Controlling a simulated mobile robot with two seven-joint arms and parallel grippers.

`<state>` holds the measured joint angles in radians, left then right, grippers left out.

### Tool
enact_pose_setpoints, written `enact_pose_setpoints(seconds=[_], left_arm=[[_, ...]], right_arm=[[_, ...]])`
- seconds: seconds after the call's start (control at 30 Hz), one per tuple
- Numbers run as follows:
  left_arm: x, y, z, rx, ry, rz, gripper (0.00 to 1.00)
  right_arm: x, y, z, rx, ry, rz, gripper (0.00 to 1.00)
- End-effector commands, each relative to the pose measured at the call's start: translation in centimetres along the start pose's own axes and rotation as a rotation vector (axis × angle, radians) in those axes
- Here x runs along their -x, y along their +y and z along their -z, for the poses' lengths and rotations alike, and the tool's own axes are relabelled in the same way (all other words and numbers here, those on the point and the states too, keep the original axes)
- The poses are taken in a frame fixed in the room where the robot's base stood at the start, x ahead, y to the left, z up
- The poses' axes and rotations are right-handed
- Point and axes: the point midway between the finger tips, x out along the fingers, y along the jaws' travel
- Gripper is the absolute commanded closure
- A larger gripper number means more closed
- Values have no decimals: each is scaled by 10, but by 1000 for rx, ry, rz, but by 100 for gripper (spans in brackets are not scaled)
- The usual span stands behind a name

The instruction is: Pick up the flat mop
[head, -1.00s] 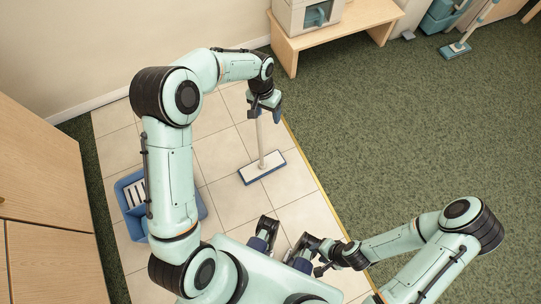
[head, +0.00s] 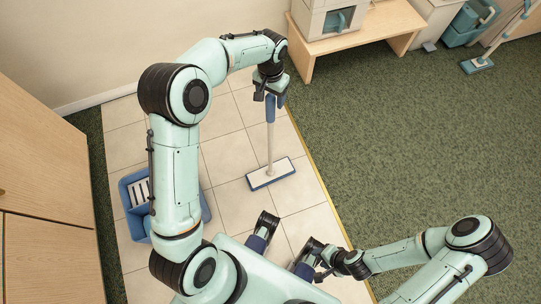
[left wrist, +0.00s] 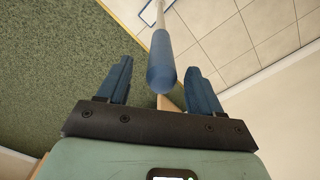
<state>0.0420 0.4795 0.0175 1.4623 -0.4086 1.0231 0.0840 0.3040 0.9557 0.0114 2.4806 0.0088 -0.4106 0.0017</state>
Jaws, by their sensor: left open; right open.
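The flat mop stands upright on the tiles, with a blue grip (head: 270,108), a pale pole and a flat white head with a blue rim (head: 271,173). My left gripper (head: 269,97) is open at the top of the grip. In the left wrist view, the blue handle end (left wrist: 161,68) lies between the two spread blue fingers of my left gripper (left wrist: 161,85), with gaps on both sides. My right gripper (head: 318,268) is low by my base, away from the mop, its fingers partly hidden.
A blue bin (head: 136,188) stands on the tiles at left, partly behind my left arm. Wooden cabinets (head: 40,170) line the left side. A wooden bench (head: 365,30) holds a grey box. Another mop (head: 478,66) stands at the far right. Green carpet is open at right.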

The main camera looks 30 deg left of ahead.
Motion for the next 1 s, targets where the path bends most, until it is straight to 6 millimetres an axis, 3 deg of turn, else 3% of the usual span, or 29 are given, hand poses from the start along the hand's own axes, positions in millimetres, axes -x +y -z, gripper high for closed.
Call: enact_pose_setpoints(seconds=[0.3,0.53,0.73,1.0], left_arm=[[-45,-2,0,0,-2,-1,35],[-46,-2,1,0,0,-1,35],[-46,-2,0,0,0,-1,100],[-44,-2,1,0,3,-1,100]], right_arm=[[-5,1,3,1,8,2,57],[-5,0,3,1,8,2,57],[-5,0,3,1,8,2,57],[-5,1,3,1,8,2,57]])
